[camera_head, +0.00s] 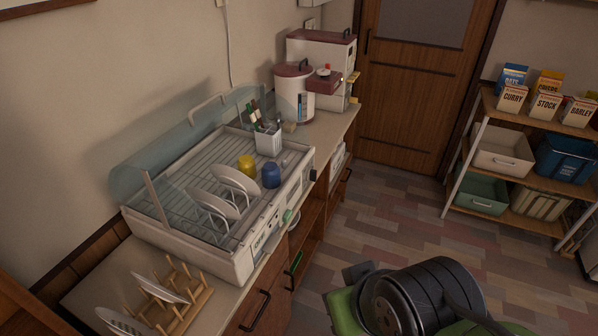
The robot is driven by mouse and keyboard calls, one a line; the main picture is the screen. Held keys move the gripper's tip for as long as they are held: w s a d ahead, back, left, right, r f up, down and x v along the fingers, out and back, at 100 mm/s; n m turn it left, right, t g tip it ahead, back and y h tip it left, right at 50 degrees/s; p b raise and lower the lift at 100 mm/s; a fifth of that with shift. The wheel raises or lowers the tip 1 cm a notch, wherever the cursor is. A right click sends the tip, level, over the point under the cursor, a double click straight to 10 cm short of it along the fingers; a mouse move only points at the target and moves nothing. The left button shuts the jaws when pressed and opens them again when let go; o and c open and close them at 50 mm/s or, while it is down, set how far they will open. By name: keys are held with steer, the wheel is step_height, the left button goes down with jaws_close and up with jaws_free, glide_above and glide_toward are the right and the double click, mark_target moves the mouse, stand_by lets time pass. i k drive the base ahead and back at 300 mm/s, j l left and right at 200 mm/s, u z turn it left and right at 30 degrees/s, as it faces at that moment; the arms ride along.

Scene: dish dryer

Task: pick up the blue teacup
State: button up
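The blue teacup (271,176) sits on the wire rack of the dish dryer (190,255), near its front right side. It looks upside down, but it is too small to be sure. A yellow cup (246,165) stands just to its left and a little behind. White plates stand upright in the rack to the left of the blue cup. Black and green parts of my own arm show at the bottom right, well apart from the cup. My gripper's fingers cannot be made out.
The dryer's clear lid (150,165) is raised at the back. A white utensil holder (268,142) stands behind the cups. A wooden plate rack (175,300) is on the counter at lower left. A shelf (515,220) stands at right. The floor between is open.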

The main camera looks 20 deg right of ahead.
mark_target(271, 179)
steer(key=z, duration=3.8)
steer(key=u, duration=3.8)
steer(key=i+l+u, duration=0.2)
steer(key=u, duration=0.25)
steer(key=i+l+u, duration=0.15)
steer(key=u, duration=0.3)
steer(key=i+l+u, duration=0.1)
steer(key=l+u, duration=0.6)
steer(key=u, duration=0.2)
